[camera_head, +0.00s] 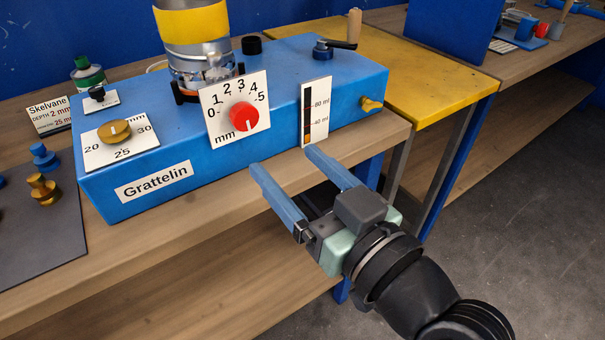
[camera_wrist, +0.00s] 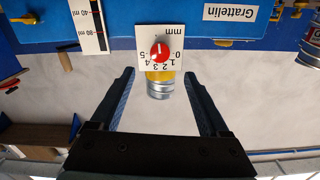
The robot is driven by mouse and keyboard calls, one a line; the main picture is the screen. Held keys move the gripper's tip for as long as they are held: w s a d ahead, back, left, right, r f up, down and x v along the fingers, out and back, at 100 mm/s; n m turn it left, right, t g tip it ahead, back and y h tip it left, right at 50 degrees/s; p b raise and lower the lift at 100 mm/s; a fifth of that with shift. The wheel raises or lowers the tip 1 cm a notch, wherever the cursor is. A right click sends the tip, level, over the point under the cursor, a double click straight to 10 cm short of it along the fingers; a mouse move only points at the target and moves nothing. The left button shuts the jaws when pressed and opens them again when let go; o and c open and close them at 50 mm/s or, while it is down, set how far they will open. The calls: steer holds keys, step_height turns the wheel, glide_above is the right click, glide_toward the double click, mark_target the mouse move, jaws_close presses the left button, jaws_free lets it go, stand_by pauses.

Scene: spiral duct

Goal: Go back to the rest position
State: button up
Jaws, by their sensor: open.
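My gripper (camera_head: 283,160) is open and empty, with its two blue fingers spread in front of the blue machine labelled Grattelin (camera_head: 225,170). In the wrist view my gripper (camera_wrist: 160,74) has nothing between its fingers. The red knob (camera_head: 244,115) sits on a white dial plate marked 0 to 5 mm, with its white line towards the lower edge of the plate. It also shows upside down in the wrist view (camera_wrist: 161,48), ahead of the fingertips. My gripper looks apart from the knob.
The machine stands on a wooden bench (camera_head: 195,222). It carries a brass knob (camera_head: 115,131), a metal cylinder with a yellow band (camera_head: 195,55), a level gauge (camera_head: 316,112) and a crank handle (camera_head: 354,25). A yellow table (camera_head: 430,85) adjoins on the right. Grey floor (camera_head: 500,190) is clear at right.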

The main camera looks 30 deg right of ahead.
steer(key=shift+s, duration=0.85)
steer(key=w+a+r+t, duration=0.2)
steer(key=w+a+r, duration=0.25)
steer(key=r, duration=0.35)
steer(key=s+a+r+t, duration=0.2)
steer(key=a+r+t, duration=0.15)
steer(key=r, duration=0.35)
steer(key=s+a+r+n+t, duration=0.1)
steer(key=a+r+t, duration=0.1)
steer(key=a+r, duration=0.45)
steer(key=s+a+r+t, duration=0.2)
steer(key=a+r, duration=0.1)
steer(key=r, duration=0.6)
step_height(320, 180, up, 20)
steer(key=w+p, duration=0.1)
steer(key=p, duration=2)
steer(key=shift+w+d+r+h+p, duration=0.15)
steer(key=shift+d+r+h+p, duration=0.15)
steer(key=shift+d, duration=0.1)
